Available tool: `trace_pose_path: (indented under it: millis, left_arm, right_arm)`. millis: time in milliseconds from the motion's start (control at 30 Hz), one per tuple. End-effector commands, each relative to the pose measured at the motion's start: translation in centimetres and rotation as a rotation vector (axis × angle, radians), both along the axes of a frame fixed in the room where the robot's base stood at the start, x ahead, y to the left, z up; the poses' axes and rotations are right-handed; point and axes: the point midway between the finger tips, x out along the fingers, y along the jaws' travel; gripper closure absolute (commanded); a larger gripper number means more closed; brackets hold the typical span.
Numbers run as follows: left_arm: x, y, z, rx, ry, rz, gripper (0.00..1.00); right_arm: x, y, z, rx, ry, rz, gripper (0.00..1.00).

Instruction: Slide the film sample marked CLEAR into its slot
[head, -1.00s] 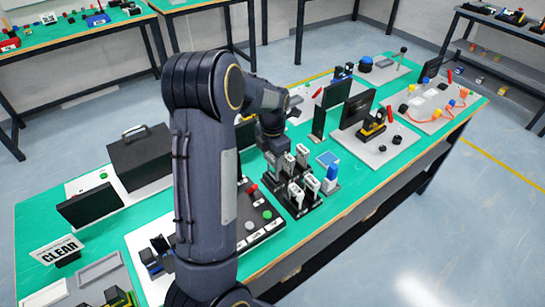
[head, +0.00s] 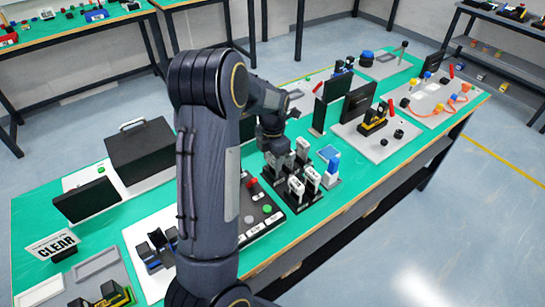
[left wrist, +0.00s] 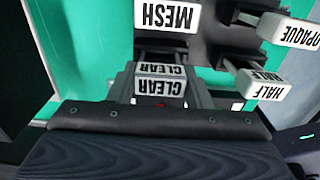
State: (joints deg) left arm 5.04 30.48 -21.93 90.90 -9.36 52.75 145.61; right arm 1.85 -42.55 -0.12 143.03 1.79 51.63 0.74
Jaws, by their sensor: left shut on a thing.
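My left gripper (left wrist: 160,92) is shut on the film sample marked CLEAR (left wrist: 160,87), whose white labelled top shows upside down between the fingers. A second CLEAR label sits just behind it in the left wrist view. In the head view the left gripper (head: 274,148) is low over the far left of the black sample stand (head: 289,205); its fingertips are partly hidden. Other samples have white tops marked MESH (left wrist: 167,15), HALF (left wrist: 262,84) and OPAQUE (left wrist: 290,30). I cannot tell how far the CLEAR sample is in a slot. My right gripper is not in view.
A blue-topped block (head: 331,172) stands right of the stand. A panel with coloured buttons (head: 262,205) lies to the left. Dark upright panels (head: 357,101) stand farther right. Bare green tabletop (head: 350,198) lies at the front edge.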

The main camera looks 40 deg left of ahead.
Motion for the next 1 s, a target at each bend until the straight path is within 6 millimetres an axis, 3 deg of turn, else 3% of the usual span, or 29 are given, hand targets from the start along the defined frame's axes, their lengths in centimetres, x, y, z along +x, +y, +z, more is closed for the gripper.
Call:
trace_pose_path:
  millis: [333, 367, 567, 833, 1000]
  left_arm:
    - [0.0, 0.0, -0.3, 0.0, 0.0, 0.0, 0.77]
    - [0.0, 0.0, -0.3, 0.0, 0.0, 0.0, 0.54]
    - [0.0, 0.0, -0.3, 0.0, 0.0, 0.001, 0.3]
    - [0.0, 0.0, -0.1, 0.001, -0.001, 0.001, 0.3]
    - [0.1, 0.0, 1.7, 0.002, -0.005, 0.0, 0.3]
  right_arm:
    - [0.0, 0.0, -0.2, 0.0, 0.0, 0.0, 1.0]
    - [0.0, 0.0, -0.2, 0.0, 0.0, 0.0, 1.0]
    - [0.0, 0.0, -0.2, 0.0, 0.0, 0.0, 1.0]
    - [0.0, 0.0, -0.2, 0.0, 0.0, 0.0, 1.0]
    - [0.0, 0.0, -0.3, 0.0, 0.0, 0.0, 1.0]
